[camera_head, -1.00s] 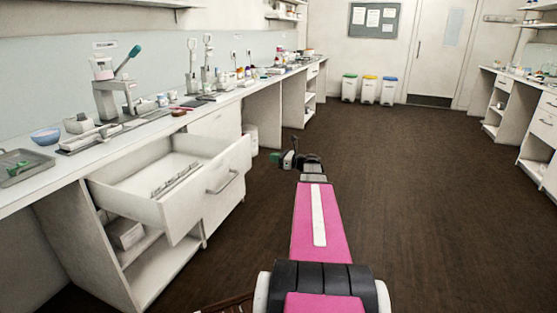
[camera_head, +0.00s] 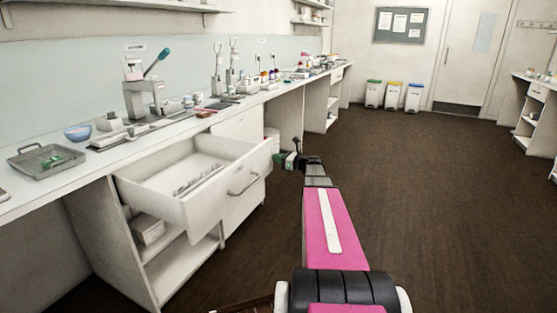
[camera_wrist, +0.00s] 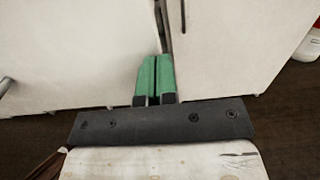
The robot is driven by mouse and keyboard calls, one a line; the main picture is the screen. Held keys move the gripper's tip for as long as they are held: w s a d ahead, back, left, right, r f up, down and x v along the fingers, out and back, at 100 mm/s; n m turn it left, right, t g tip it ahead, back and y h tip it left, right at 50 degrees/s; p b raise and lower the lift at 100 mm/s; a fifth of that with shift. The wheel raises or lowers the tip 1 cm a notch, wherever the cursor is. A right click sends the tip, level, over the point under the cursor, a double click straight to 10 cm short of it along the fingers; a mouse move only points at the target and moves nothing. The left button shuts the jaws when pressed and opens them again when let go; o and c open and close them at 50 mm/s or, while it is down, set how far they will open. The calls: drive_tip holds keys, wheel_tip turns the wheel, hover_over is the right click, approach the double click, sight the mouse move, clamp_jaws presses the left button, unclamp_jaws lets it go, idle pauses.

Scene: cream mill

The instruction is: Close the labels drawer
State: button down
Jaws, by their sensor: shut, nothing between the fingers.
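One drawer (camera_head: 228,200) under the left bench stands pulled well out. It is white, with a bar handle (camera_head: 243,184) on its front and a row of small grey items inside. No name can be read on it, so I cannot tell from a label that it is the labels drawer. My gripper (camera_head: 279,158) is beside the right end of the drawer front; whether it touches is unclear. In the wrist view its green fingers (camera_wrist: 155,78) are together and empty, pointing at white panels with a dark vertical gap between them. A grey bar shows at the left edge there.
The bench top (camera_head: 35,193) holds a metal tray (camera_head: 45,160), a blue bowl (camera_head: 78,132) and a press (camera_head: 140,90). An open shelf with a box (camera_head: 148,230) lies below the drawer. The dark floor (camera_head: 440,200) to the right is clear.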

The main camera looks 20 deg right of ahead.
sight(244, 151)
drive_tip(key=x, duration=3.2)
drive_tip(key=shift+w+a+f, duration=0.1)
drive_tip(key=shift+a+f, duration=0.05)
drive_tip(key=v, duration=1.3)
drive_tip(key=shift+s+d, duration=0.2)
drive_tip(key=shift+s, duration=0.3)
drive_tip(key=s+a, duration=0.3)
drive_tip(key=a, duration=0.1)
drive_tip(key=s+a, duration=0.4)
drive_tip(key=s+a+r, duration=0.1)
drive_tip(key=s+a, duration=0.2)
drive_tip(key=a, duration=0.1)
drive_tip(key=shift+s+a, duration=0.1)
drive_tip(key=shift+s, duration=0.25)
drive_tip(key=x, duration=1.4)
drive_tip(key=shift+a, duration=0.1)
